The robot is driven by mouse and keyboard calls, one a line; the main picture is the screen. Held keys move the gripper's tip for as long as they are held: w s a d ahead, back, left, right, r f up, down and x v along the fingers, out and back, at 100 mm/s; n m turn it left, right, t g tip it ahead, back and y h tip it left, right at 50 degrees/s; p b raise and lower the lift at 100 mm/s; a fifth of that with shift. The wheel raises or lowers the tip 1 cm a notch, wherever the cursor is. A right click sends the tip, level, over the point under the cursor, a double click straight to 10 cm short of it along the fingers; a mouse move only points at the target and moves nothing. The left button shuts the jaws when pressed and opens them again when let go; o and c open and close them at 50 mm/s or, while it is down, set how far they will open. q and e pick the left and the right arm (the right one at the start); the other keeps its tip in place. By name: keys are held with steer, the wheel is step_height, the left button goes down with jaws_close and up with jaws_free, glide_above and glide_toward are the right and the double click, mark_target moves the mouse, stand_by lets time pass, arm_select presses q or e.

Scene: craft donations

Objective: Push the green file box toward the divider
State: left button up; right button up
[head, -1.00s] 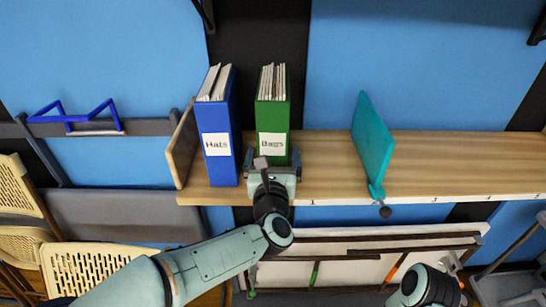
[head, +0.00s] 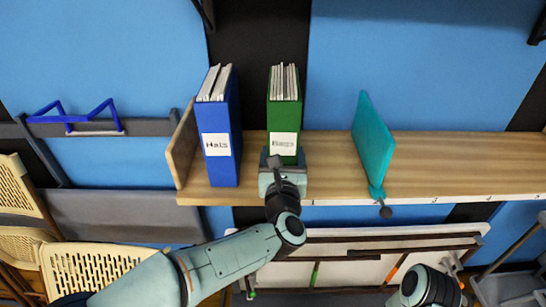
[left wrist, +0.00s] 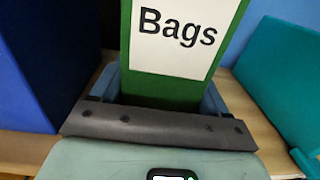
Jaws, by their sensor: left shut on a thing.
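The green file box (head: 285,112), labelled "Bags" with papers in its top, stands upright on the wooden shelf. My left gripper (head: 284,162) is at its lower front, shut on it, with a finger on each side. In the left wrist view the label of the green file box (left wrist: 170,85) is close in front of the palm, and the finger ends are hidden beside the box. The teal divider (head: 373,140) stands to the right, with bare shelf between it and the box. My right gripper is not in view.
A blue file box (head: 222,165) labelled "Hats" stands left of the green one, with a gap between them. A wooden bookend (head: 182,148) is at the shelf's left end. The shelf (head: 455,165) right of the divider is clear.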

arm_select(q)
steer(key=shift+s+d, duration=0.1)
steer(key=shift+d, duration=4.6)
steer(key=shift+d+p, duration=0.45)
steer(key=shift+d, duration=2.3)
steer(key=o, duration=0.9)
